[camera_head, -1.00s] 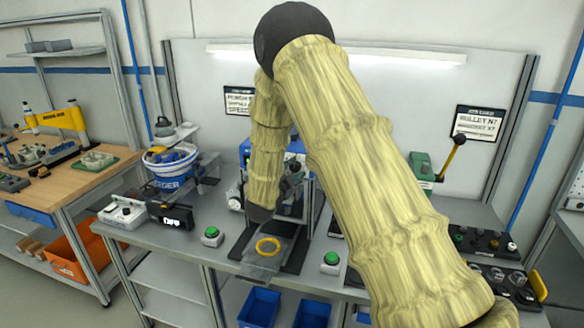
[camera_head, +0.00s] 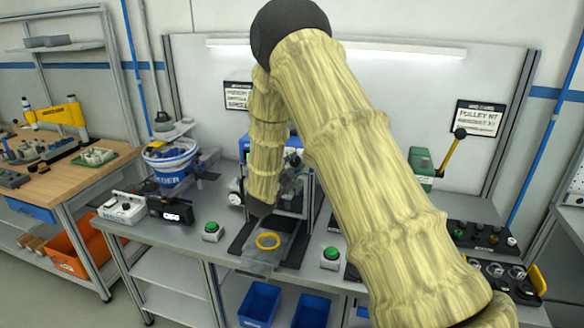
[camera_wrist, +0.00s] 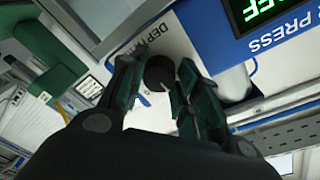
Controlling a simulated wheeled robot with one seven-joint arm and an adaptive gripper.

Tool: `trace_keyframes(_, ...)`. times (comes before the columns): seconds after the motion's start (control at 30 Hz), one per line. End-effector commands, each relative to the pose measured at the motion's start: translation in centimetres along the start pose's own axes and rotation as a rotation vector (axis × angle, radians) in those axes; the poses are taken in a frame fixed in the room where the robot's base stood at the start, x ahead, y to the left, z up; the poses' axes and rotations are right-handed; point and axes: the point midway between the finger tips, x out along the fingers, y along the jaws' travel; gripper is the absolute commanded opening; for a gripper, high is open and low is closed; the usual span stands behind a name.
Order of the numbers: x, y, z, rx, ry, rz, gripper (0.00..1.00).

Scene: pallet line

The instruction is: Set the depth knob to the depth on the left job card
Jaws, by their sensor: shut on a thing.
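The dark round depth knob (camera_wrist: 158,72) sits on a white panel lettered "DEPTH", seen tilted in the wrist view. My gripper (camera_wrist: 161,82) has its two dark green fingers on either side of the knob and is shut on it. In the head view my gripper (camera_head: 290,182) is at the blue-topped press (camera_head: 246,148), mostly hidden by my arm. The left job card (camera_head: 237,96) hangs on the back wall; its text is too small to read surely, and my arm is close to its right edge.
A green display (camera_wrist: 262,8) appears to read "OFF" beside the knob. A yellow ring (camera_head: 268,241) lies before the press, with green buttons (camera_head: 212,229) (camera_head: 331,253) on either side. The right job card (camera_head: 479,118) hangs near a green lever press (camera_head: 421,168).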

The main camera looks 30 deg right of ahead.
Motion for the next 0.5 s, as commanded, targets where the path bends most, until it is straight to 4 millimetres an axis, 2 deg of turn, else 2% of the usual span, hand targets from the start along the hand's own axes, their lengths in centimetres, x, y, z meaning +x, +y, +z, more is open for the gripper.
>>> trace_keyframes(0.5,-0.04,0.49,0.29,-0.427,0.024,-0.037,0.08)
